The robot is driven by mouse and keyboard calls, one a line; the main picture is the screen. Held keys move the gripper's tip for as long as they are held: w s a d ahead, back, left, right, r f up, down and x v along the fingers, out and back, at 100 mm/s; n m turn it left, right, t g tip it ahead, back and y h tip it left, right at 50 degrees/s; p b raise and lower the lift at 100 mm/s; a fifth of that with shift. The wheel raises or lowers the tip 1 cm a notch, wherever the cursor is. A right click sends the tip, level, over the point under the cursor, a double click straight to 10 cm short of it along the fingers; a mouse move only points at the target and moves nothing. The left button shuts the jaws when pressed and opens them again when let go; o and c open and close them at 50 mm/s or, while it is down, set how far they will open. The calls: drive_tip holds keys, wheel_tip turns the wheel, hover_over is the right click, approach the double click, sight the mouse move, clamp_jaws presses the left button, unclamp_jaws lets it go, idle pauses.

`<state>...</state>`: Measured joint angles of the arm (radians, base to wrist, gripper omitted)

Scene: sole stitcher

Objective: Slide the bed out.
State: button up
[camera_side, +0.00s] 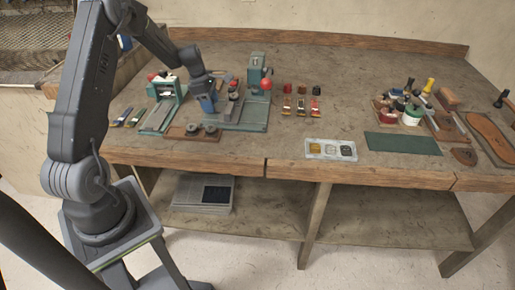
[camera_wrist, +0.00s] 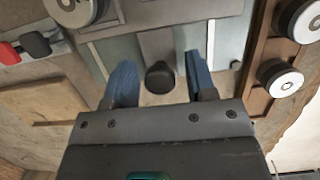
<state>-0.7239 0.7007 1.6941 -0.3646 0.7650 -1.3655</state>
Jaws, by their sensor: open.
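The stitcher (camera_side: 262,72) stands on a teal base plate (camera_side: 250,126) near the back middle of the bench, with a red ball on it. My gripper (camera_side: 207,106) is low over the left part of this base. In the wrist view my gripper (camera_wrist: 159,72) is open, its blue fingers apart. A round black knob (camera_wrist: 160,78) lies between the fingers, with a gap on each side. It sits at the end of a grey plate (camera_wrist: 157,45), apparently the bed, flanked by pale rails (camera_wrist: 211,45). I cannot tell how far the bed is out.
A wooden rack (camera_side: 180,133) with round spools lies close in front of my gripper; its spools (camera_wrist: 280,80) show at right in the wrist view. Another teal machine (camera_side: 163,95) stands to the left. A clear tray (camera_side: 330,149) and green mat (camera_side: 402,144) lie to the right.

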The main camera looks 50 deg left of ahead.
drive_tip(key=c, duration=0.5)
drive_tip(key=shift+s+a, duration=1.45)
drive_tip(key=o, duration=0.5)
